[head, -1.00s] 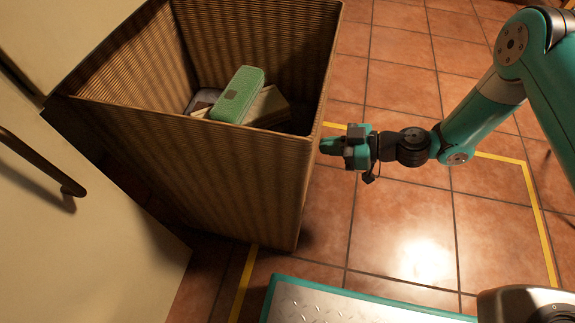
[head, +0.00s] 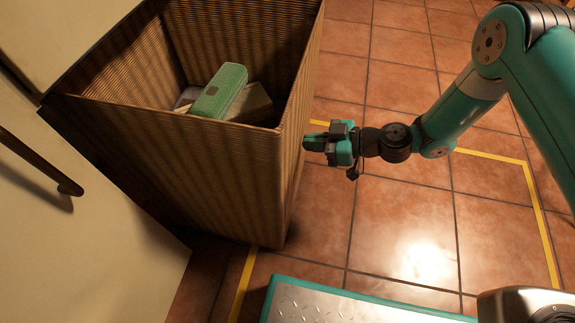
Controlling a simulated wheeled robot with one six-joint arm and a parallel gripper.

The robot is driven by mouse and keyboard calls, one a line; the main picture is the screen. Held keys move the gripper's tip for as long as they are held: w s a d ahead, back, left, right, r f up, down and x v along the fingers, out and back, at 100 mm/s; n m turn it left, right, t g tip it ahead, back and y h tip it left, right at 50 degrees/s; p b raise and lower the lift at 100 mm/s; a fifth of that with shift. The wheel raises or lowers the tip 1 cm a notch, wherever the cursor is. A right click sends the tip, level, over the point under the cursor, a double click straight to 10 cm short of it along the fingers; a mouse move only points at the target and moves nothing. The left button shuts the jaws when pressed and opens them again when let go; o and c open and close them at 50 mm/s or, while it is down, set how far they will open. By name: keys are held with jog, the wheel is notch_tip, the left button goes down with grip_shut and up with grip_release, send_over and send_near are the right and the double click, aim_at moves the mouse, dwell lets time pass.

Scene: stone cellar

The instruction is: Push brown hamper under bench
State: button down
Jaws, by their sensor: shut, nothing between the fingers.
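The brown hamper (head: 200,165) is a tall, open-topped woven box that stands upright on the tiles at the left of the head view. A green case (head: 222,90) and a few flatter items lie inside it, partly hidden. My gripper (head: 308,143) is shut and empty, with its fingertips at the hamper's right side; they appear to touch it. I cannot make out a bench for certain; pale panels stand along the left edge.
A pale panel with a dark handle (head: 45,165) stands close to the hamper's left side. Yellow tape (head: 535,205) outlines an area of the tiled floor (head: 400,215). The floor right of the hamper is clear apart from my arm. My base shows at the bottom.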

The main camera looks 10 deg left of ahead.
jog(key=shift+a+b, duration=0.3)
jog(key=shift+a, duration=1.55)
jog(key=shift+a+b, duration=0.75)
jog(key=shift+a, duration=2.35)
jog(key=shift+a+b, duration=1)
jog(key=shift+a, duration=1.95)
jog(key=shift+a+b, duration=1.3)
jog(key=shift+a, duration=1.65)
